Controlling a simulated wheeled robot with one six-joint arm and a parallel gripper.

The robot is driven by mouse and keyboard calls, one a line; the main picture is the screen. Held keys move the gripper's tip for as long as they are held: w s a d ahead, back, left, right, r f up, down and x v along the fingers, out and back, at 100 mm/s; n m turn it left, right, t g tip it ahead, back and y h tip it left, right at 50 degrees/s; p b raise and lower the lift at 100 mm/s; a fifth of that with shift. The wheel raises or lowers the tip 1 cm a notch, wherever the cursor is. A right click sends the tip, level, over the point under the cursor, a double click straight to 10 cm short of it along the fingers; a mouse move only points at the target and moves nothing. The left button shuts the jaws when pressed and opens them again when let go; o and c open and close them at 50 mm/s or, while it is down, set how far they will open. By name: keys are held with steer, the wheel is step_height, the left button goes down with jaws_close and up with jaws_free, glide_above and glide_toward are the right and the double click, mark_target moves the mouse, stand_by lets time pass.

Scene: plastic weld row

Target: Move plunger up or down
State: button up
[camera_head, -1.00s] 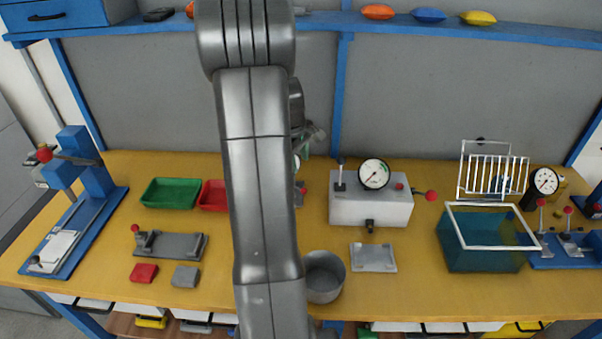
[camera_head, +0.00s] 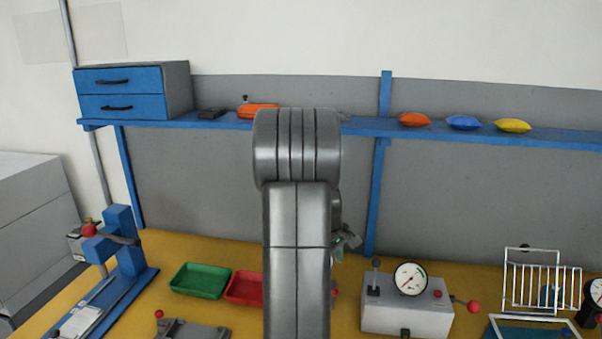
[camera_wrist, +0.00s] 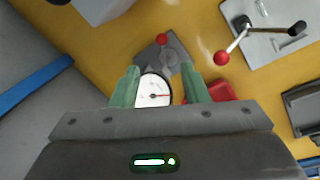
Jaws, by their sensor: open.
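No part is plainly a plunger, and I cannot tell which piece the task means. Just beyond the dial is a grey base (camera_wrist: 172,60) with a red ball knob (camera_wrist: 162,39). I cannot tell whether the fingers touch the dial. In the head view, my arm hides most of the gripper and what is under it. A grey box (camera_head: 400,317) there carries another dial (camera_head: 411,279), a black upright lever (camera_head: 376,275) and a red-knobbed side handle (camera_head: 473,307).
A blue press (camera_head: 125,250) stands at the left. Green (camera_head: 200,281) and red (camera_head: 244,289) trays lie left of my arm. A white wire rack (camera_head: 540,285) is at the right. A blue shelf (camera_head: 350,126) runs across the back. A levered grey plate (camera_wrist: 268,40) shows in the wrist view.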

steer(key=f, duration=0.3)
steer(key=w+d+f, duration=0.1)
steer(key=f, duration=0.6)
steer(key=shift+w+d+f+p, duration=0.15)
steer(key=shift+f+p, duration=0.1)
steer(key=shift+p, duration=0.05)
steer(key=shift+f, duration=0.4)
